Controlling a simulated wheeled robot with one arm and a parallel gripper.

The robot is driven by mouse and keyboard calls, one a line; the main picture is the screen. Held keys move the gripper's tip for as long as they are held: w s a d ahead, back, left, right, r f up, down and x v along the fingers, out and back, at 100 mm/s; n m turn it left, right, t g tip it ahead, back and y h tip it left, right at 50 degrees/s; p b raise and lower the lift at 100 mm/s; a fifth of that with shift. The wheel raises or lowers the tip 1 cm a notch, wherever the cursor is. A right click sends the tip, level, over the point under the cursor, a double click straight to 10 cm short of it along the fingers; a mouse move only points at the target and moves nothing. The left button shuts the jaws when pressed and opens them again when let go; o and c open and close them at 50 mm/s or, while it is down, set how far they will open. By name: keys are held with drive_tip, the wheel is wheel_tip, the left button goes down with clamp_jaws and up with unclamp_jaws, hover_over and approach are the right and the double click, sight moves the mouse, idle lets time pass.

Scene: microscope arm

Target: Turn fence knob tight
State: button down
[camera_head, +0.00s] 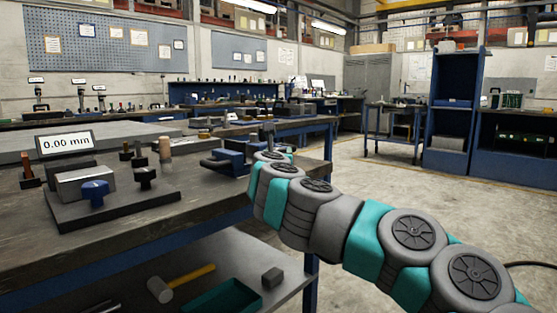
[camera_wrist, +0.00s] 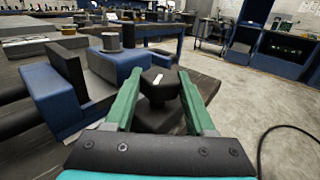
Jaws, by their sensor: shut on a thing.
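A black faceted knob (camera_wrist: 163,92) with a white mark on top is between the two green fingers of my gripper (camera_wrist: 160,84) in the wrist view. My gripper is shut on it, one finger on each side. The knob stands beside a blue and dark-grey fixture (camera_wrist: 115,62) on the bench. In the head view my arm reaches to the right end of that fixture (camera_head: 230,158); my fingers and the gripped knob are hidden there. The white mark points roughly away from my wrist.
A dark plate (camera_head: 120,207) on the bench carries a metal block (camera_head: 86,183), a blue knob (camera_head: 95,193) and a black knob (camera_head: 145,178). A display (camera_head: 66,143) reads 0.00 mm. A mallet (camera_head: 180,284) lies on the lower shelf. The floor to the right is mostly clear.

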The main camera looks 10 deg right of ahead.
drive_tip(key=m+g+h, duration=0.1)
drive_tip(key=m+h, duration=0.1)
drive_tip(key=m+g+h+p, duration=0.1)
drive_tip(key=m+h, duration=0.1)
drive_tip(key=h, duration=0.1)
drive_tip(key=shift+a+r+g+h, duration=0.2)
drive_tip(key=shift+g+h, duration=0.1)
drive_tip(key=shift+g, duration=0.1)
drive_tip(key=shift+w+m+g+h+p, duration=0.1)
drive_tip(key=shift+m+g+h+p, duration=0.45)
drive_tip(key=shift+m+g+h, duration=0.7)
drive_tip(key=shift+d+g+h, duration=0.1)
drive_tip(key=shift+g+h, duration=0.15)
drive_tip(key=shift+h, duration=0.1)
drive_tip(key=shift+c, duration=1.2)
unclamp_jaws()
drive_tip(key=shift+f, duration=0.15)
drive_tip(key=v, duration=0.7)
drive_tip(key=shift+a, duration=0.2)
drive_tip(key=shift+s+a, duration=0.1)
drive_tip(key=shift+s, duration=0.15)
